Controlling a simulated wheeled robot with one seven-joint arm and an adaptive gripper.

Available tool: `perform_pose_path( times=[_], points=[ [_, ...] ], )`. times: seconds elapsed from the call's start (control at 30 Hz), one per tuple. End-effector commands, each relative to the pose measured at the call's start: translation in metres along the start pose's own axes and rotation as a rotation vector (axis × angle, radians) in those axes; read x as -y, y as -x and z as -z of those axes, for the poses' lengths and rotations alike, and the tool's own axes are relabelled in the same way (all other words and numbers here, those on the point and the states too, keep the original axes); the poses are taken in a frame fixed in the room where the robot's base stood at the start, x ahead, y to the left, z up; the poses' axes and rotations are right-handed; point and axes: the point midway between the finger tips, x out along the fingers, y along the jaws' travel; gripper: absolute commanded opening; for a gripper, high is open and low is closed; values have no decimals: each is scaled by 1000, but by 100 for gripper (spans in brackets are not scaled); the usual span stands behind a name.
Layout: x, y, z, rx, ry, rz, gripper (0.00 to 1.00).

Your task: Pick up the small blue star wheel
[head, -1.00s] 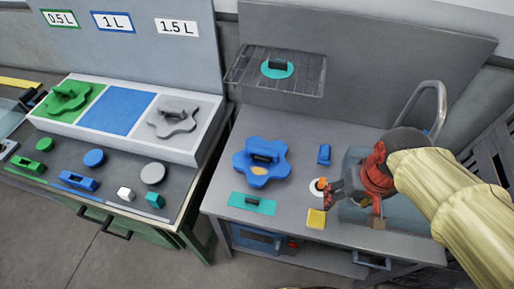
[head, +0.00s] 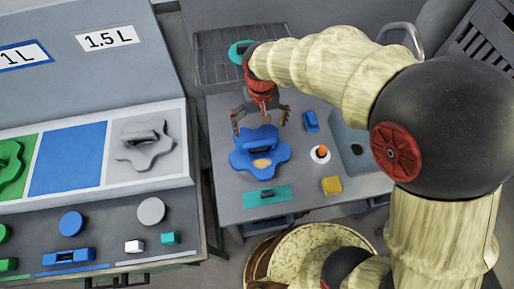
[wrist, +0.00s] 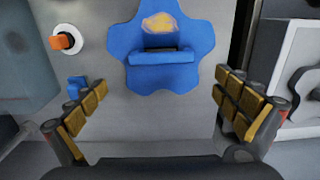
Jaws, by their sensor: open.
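The blue star wheel (head: 243,160) lies on the grey table, with a raised bar handle across it and a worn yellowish patch. It also shows in the wrist view (wrist: 196,42), at the top middle, with its bar facing me. My gripper (head: 260,122) is open and empty, above the wheel's far side, its fingers spread to left and right. In the wrist view my gripper (wrist: 158,95) has its fingers either side of the wheel's near edge, apart from it. The far part of the wheel is partly covered by my gripper in the head view.
A blue block (head: 311,121), an orange knob on a white disc (head: 320,153), a yellow block (head: 332,185) and a teal plate with a handle (head: 267,196) surround the wheel. A wire rack (head: 214,62) stands behind. At left, a panel has an empty blue field (head: 68,160).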

Motion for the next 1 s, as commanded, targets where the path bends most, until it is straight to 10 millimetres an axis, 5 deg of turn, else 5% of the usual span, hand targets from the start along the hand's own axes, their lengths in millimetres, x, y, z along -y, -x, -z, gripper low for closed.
perform_pose_path(
  times=[0.2,0.53,0.8,1.0],
  points=[
    [0,-37,-1,3,1,0,100],
    [0,-57,-2,2,2,0,100],
    [1,-95,-5,3,2,-1,100],
    [1,-99,-4,0,2,0,100]
  ],
)
